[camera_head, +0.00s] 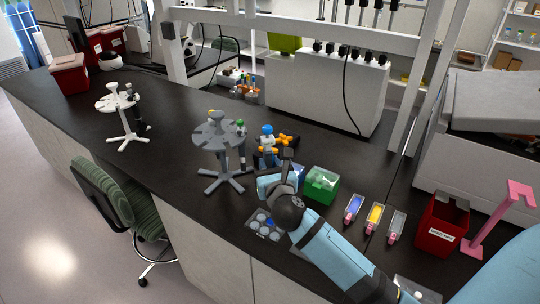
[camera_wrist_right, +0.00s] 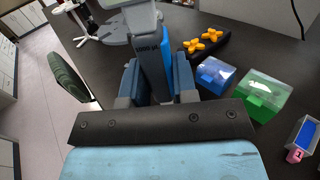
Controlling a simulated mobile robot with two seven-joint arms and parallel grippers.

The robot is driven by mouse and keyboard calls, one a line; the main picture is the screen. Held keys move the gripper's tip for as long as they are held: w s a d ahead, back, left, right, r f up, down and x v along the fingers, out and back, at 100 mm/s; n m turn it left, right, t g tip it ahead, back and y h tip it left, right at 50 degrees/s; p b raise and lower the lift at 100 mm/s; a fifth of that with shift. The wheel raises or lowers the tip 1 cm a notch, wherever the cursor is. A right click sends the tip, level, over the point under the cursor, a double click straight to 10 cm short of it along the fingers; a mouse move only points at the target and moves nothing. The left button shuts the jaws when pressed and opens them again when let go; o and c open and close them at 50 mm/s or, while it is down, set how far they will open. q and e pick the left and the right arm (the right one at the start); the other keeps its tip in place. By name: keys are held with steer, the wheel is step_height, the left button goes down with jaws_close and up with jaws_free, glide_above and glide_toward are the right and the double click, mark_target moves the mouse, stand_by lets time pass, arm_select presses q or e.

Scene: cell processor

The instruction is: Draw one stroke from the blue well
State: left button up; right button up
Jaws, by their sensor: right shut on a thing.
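My right gripper (camera_wrist_right: 150,85) is shut on a grey and blue pipette (camera_wrist_right: 148,45) marked 1000 µl, near the middle of the bench. In the head view the pipette's blue top (camera_head: 267,130) seems to show above my wrist; its tip is hidden. A small blue-filled trough (camera_head: 353,208) lies to the right of my right forearm, apart from the pipette. It also shows at the right edge of the wrist view (camera_wrist_right: 304,134). A plate with round wells (camera_head: 252,222) lies left of the forearm, partly covered by it. My left gripper is not in view.
A yellow trough (camera_head: 374,217) and a grey one (camera_head: 396,227) stand beside the blue one. A green tip box (camera_head: 321,186) and blue box (camera_wrist_right: 214,74) are close to my gripper. A grey pipette stand (camera_head: 217,140) is left; a red bin (camera_head: 441,224) is right.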

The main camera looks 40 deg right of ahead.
steer(key=shift+w+d+r+h, duration=0.4)
steer(key=shift+d+h, duration=0.1)
steer(key=shift+d, duration=0.15)
steer(key=shift+w+d+m, duration=0.15)
steer(key=shift+d+m, duration=0.1)
steer(key=shift+m, duration=0.15)
step_height(320, 180, down, 11)
steer(key=b, duration=0.5)
steer(key=shift+b, duration=0.4)
